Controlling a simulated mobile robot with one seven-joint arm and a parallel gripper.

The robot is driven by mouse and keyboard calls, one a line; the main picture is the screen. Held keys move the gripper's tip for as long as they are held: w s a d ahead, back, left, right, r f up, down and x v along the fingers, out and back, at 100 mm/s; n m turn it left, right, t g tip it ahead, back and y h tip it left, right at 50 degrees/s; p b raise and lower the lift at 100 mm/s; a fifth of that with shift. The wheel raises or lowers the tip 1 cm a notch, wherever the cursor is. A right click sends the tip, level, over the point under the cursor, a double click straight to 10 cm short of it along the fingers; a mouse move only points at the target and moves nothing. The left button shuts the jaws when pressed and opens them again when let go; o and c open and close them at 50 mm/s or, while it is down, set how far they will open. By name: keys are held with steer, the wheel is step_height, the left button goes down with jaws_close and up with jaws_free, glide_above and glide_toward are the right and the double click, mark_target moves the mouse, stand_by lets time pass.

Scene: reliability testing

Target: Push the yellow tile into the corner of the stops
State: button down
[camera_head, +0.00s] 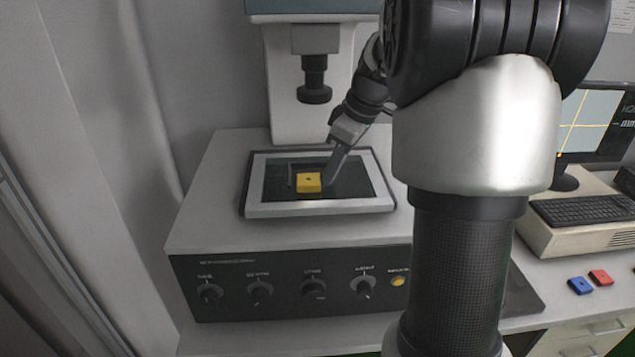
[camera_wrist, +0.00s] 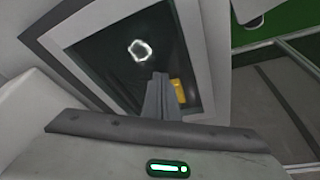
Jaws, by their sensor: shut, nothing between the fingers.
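The yellow tile (camera_head: 308,182) lies flat on the dark recessed plate of the framed stage (camera_head: 318,208). In the wrist view the tile (camera_wrist: 178,90) shows partly, just right of the fingers. The stops (camera_head: 291,178) look like dark thin bars at the tile's left and far sides; their exact edges are hard to make out. My gripper (camera_head: 327,182) is shut and empty, with its tips low over the plate at the tile's right side. I cannot tell whether the tips touch the tile. In the wrist view my gripper (camera_wrist: 160,82) points down into the stage.
A dark cylindrical head (camera_head: 314,84) hangs from the machine above the stage. The stage's raised pale frame surrounds the plate. A blue tile (camera_head: 580,286) and a red tile (camera_head: 601,278) lie on the bench at right, near a keyboard (camera_head: 585,210).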

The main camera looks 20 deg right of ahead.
steer(key=shift+w+a, duration=0.25)
steer(key=shift+a, duration=0.5)
steer(key=shift+w+d+p+v, duration=0.15)
steer(key=shift+p+v, duration=0.3)
steer(key=shift+v, duration=0.3)
steer(key=shift+d+p+v, duration=0.15)
steer(key=shift+p+v, duration=0.3)
steer(key=shift+v, duration=0.3)
steer(key=shift+w+d+p+v, duration=0.1)
steer(key=shift+p+v, duration=0.35)
steer(key=shift+v, duration=0.3)
steer(key=shift+f, duration=0.1)
